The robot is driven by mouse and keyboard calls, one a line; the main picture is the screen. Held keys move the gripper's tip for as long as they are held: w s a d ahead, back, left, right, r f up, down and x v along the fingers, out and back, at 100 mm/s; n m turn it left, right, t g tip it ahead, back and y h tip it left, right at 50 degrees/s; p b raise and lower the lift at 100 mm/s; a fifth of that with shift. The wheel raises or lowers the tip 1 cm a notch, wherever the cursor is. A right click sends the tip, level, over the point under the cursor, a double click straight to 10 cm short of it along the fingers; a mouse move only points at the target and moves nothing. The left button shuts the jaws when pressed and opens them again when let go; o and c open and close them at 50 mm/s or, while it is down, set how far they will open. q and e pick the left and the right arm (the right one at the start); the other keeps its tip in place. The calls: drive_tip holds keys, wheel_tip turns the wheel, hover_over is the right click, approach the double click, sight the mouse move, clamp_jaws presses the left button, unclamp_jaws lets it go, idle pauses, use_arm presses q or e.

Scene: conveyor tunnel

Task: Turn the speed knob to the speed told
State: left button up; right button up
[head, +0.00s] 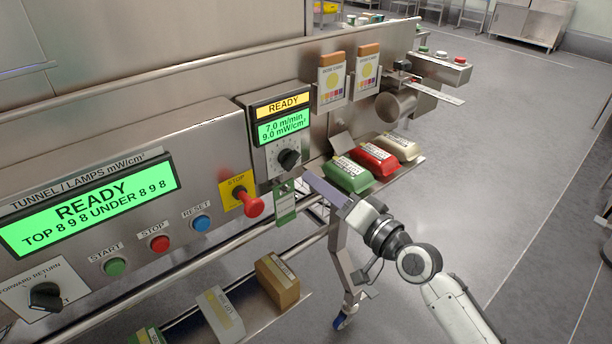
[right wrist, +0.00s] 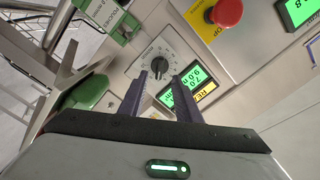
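The black speed knob (head: 288,158) sits on a white dial below a small green display (head: 284,126) reading 7.0 m/min and 9.0 mW/cm². In the right wrist view the knob (right wrist: 160,66) shows on its dial beyond my fingertips. My right gripper (head: 312,180) is in front of and slightly below the knob in the head view. Its two purple fingers (right wrist: 160,82) stand apart with the knob seen between their tips and nothing held. They appear short of the knob; contact cannot be made out. My left gripper is not in view.
A red mushroom stop button (head: 252,205) and a green hanging tag (head: 286,203) are close by. Green, red and beige packs (head: 374,157) lie on a shelf right of the knob. A forward/return knob (head: 46,296) is at lower left. Open floor lies right.

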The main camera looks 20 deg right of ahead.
drive_tip(key=shift+v, duration=1.2)
